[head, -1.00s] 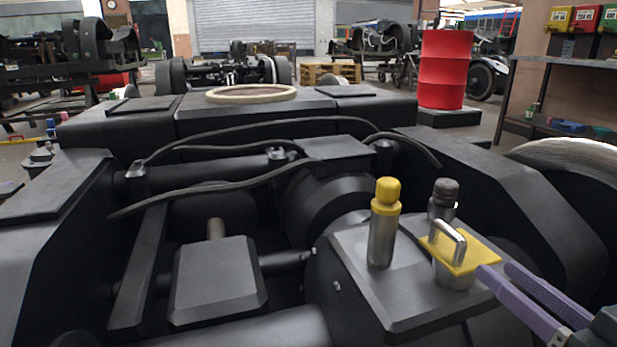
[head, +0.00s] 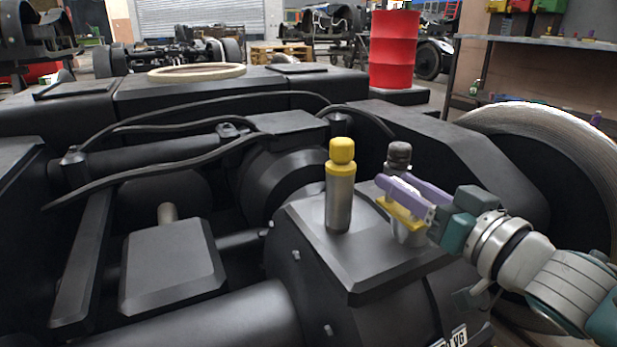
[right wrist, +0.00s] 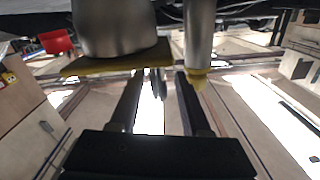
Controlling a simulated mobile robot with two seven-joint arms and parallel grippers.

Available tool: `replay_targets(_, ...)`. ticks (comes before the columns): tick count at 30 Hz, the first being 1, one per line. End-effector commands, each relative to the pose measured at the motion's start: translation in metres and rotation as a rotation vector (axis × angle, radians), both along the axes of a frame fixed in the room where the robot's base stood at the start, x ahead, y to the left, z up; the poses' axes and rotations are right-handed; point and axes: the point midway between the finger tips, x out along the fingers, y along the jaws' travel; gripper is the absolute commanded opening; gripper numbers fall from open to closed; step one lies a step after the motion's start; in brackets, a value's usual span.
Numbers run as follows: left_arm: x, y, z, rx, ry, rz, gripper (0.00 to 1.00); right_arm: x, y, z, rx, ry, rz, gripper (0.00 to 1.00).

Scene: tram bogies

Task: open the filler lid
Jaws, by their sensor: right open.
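The filler lid (head: 398,211) is a yellow square plate on a short metal neck (head: 408,235), on top of the dark gearbox housing. It looks shut. My right gripper (head: 394,181), with purple fingers, is open just over the lid and hides its metal handle in the head view. In the right wrist view, which looks upside down, the yellow lid (right wrist: 120,62) shows beside the fingers. The metal handle (right wrist: 157,84) appears between the two open fingers (right wrist: 156,92); I cannot tell whether they touch it. My left gripper is out of view.
A metal cylinder with a yellow cap (head: 341,185) stands upright left of the lid, close to my fingers. A dark-capped post (head: 399,158) stands just behind the lid. A large wheel (head: 560,160) is at the right. Black hoses (head: 200,120) cross the bogie frame.

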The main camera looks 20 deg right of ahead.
Motion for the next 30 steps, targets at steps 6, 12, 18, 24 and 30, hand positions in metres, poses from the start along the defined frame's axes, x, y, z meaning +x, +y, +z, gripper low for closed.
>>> replay_targets(6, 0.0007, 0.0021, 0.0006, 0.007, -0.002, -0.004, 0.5, -0.0003, 0.0, 0.0002, 0.0, 0.0, 0.0, 0.36)
replay_targets(12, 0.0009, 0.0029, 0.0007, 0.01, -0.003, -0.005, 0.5, -0.0004, 0.0001, 0.0001, 0.0, 0.0, 0.0, 0.13)
replay_targets(18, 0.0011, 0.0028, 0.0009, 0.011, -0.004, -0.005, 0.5, -0.0004, 0.0004, 0.0003, 0.0, 0.0, 0.001, 0.0)
replay_targets(24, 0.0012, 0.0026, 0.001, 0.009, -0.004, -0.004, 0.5, -0.0004, 0.0006, 0.0003, 0.0, -0.001, 0.002, 0.0)
replay_targets(30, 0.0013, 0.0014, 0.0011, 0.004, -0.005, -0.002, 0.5, -0.0005, 0.0008, 0.0005, 0.001, -0.001, 0.002, 0.0)
